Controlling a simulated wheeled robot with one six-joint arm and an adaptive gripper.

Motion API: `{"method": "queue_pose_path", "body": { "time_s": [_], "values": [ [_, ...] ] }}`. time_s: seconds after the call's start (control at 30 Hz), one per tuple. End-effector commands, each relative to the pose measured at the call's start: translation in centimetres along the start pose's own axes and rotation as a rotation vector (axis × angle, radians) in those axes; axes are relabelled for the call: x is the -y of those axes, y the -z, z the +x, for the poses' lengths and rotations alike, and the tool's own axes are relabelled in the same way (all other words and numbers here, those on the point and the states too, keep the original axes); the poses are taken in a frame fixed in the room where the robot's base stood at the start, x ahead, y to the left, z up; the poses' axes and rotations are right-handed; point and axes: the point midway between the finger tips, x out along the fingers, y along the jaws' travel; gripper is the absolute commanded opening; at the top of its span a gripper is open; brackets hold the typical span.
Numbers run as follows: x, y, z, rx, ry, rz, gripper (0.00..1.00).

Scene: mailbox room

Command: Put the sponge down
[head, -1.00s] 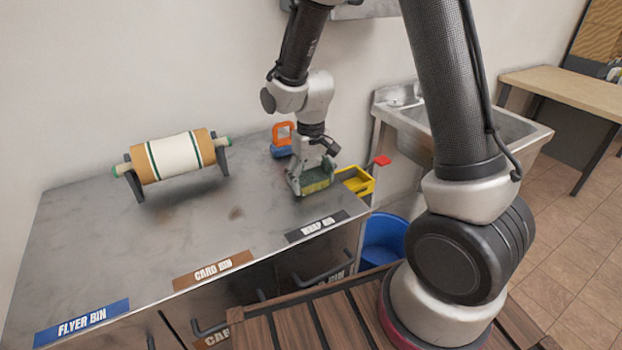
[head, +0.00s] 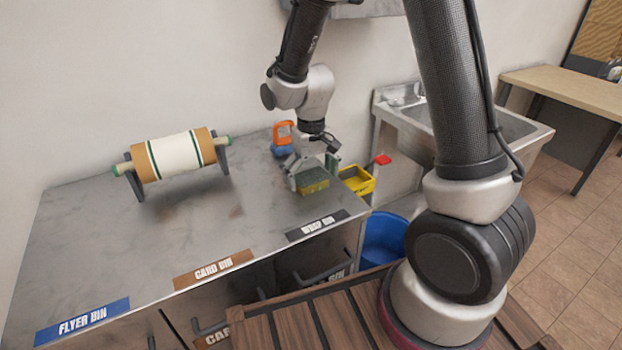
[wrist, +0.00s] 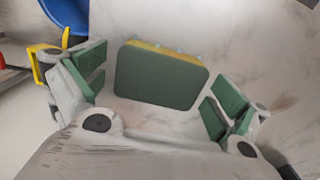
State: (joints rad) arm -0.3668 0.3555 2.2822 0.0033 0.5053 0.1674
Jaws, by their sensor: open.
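The sponge (head: 313,181), yellow with a dark green top, lies on the metal counter (head: 235,225) near its right end, behind the wrap bin label. In the wrist view the green face of the sponge (wrist: 161,75) shows between the spread fingers, with a gap on each side. My gripper (head: 314,178) is open around the sponge and points down at it; it also shows in the wrist view (wrist: 152,95). The fingers do not appear to touch the sponge.
A yellow tray (head: 357,180) stands right of the sponge, close to the gripper. An orange and blue object (head: 283,138) stands behind. A paper roll on a stand (head: 173,157) is at the left. A blue bucket (head: 383,238) sits below the counter's right end. The counter's middle is clear.

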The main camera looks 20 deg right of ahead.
Motion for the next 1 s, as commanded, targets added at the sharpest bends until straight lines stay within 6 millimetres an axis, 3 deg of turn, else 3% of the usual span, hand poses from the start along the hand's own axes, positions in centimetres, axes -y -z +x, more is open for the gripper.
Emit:
{"method": "queue_pose_path", "body": {
  "time_s": [0.4, 0.6, 0.77, 0.87, 1.0],
  "values": [
    [0.0, 0.1, -8.9, -0.004, 0.001, 0.000, 0.99],
    [0.0, 0.0, -11.0, -0.001, 0.000, 0.000, 0.99],
    [-0.1, -0.1, -11.6, -0.003, 0.000, 0.002, 0.99],
    [-1.1, -1.1, -13.0, -0.026, 0.004, 0.015, 0.99],
    [-4.3, -5.0, -17.2, -0.105, 0.011, 0.057, 0.99]
  ]
}}
